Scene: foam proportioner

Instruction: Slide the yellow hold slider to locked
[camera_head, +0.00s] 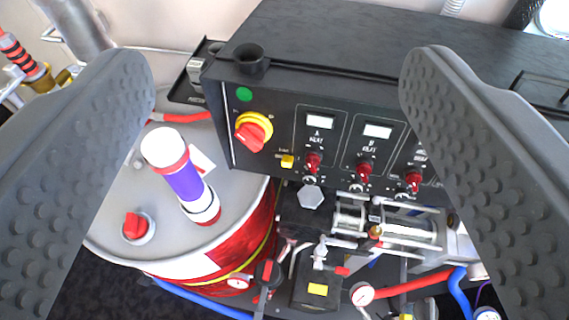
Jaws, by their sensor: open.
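The yellow hold slider (287,161) is a small yellow block low on the front of the black control box (270,115). It sits right of and below the red and yellow rotary switch and left of the first red knob. Tiny lettering by it is too small to read, so I cannot tell its position. My gripper (278,70) is open and empty. Its two dark studded fingers stand wide apart at the left and right of the view, with the slider between them in the picture. Neither finger visibly touches it.
A red and yellow rotary switch (253,131) and red knobs (313,160) project from the panel. A red drum (240,240) with a white and purple cylinder (183,180) on its lid stands at left. Metal pump parts (385,226), gauges and hoses crowd below the panel.

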